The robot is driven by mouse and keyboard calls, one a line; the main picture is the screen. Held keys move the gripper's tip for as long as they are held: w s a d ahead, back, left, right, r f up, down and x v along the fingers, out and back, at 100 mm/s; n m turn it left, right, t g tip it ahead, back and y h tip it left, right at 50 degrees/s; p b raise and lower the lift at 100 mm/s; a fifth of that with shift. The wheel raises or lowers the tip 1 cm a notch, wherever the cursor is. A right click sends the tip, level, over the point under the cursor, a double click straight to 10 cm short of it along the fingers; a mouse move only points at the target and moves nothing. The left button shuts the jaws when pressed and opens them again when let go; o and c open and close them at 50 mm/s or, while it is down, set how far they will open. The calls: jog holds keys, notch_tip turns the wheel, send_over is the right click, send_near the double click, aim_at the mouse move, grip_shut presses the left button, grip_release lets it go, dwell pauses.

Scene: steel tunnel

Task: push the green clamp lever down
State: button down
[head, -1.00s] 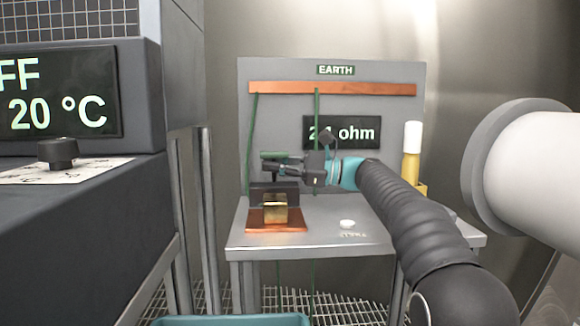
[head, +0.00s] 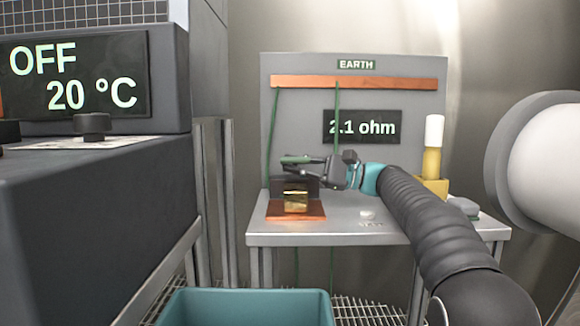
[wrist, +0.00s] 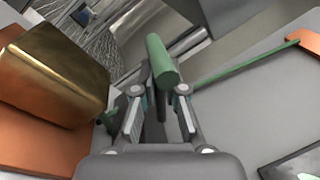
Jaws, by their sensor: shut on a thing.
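The green clamp lever (head: 296,160) lies close above the dark clamp body (head: 300,184) on the bench. In the wrist view, the lever's green rod (wrist: 163,62) runs between my two fingers. My gripper (head: 312,167) comes from the right and is shut on the lever; it also shows in the wrist view (wrist: 160,95). A brass block (head: 295,202) sits on a copper plate (head: 284,212) in front of the clamp; the block is large at the left of the wrist view (wrist: 55,72). The lever's pivot is hidden.
The EARTH panel (head: 392,95) behind has a copper bar (head: 352,83), green wires and a display reading 2.1 ohm (head: 361,127). A yellow and white cylinder (head: 433,148) stands right. A teal bin (head: 247,308) is below front. A dark cabinet (head: 90,215) is left.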

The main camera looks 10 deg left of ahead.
jog(key=c, duration=1.2)
grip_release()
notch_tip(320, 180, up, 8)
jog(key=shift+s+r, duration=0.1)
jog(key=shift+s, duration=0.05)
jog(key=shift+w+r, duration=0.1)
jog(key=shift+w, duration=0.1)
jog(key=shift+r, duration=0.75)
jog(key=shift+o, duration=0.3)
